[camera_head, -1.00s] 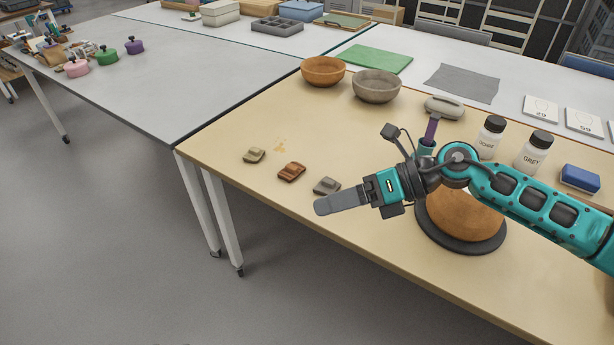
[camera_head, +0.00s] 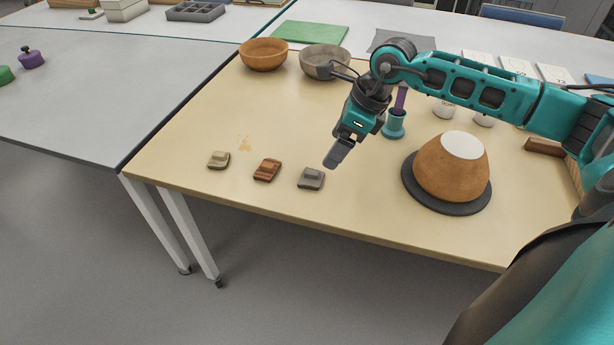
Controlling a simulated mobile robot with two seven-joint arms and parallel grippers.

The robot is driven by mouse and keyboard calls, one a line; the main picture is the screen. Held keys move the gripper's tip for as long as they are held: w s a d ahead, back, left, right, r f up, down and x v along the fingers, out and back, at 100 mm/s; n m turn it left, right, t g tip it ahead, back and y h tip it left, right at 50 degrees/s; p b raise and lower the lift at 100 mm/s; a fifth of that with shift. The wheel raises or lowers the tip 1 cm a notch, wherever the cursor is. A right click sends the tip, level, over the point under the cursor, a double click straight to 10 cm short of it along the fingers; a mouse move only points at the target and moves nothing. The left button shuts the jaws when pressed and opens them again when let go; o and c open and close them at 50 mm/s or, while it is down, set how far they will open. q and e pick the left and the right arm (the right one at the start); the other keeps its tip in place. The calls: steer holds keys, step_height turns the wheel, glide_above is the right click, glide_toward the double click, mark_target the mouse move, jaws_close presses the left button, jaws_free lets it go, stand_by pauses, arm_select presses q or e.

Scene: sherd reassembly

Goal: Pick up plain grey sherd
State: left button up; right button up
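The plain grey sherd (camera_head: 311,180) lies on the tan tabletop near its front edge, the rightmost of three small sherds in a row. My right gripper (camera_head: 337,155) comes in from the right and points down and slightly left. Its fingertips appear just above and to the right of the grey sherd in the picture, apart from it. The fingers are seen side-on and overlap, so their opening is hidden. Nothing shows in them. My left gripper is out of view.
A red-brown sherd (camera_head: 267,170) and a beige sherd (camera_head: 219,160) lie left of the grey one. A brown vessel with a pale top (camera_head: 438,177) sits on a dark disc (camera_head: 412,186) to the right. Bowls (camera_head: 264,56) stand at the back. The tabletop around the sherds is clear.

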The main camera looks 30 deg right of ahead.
mark_target(315, 174)
steer(key=x, duration=1)
steer(key=shift+w+f+b, duration=0.1)
steer(key=shift+w+b, duration=0.05)
steer(key=shift+b, duration=0.2)
steer(key=c, duration=1.1)
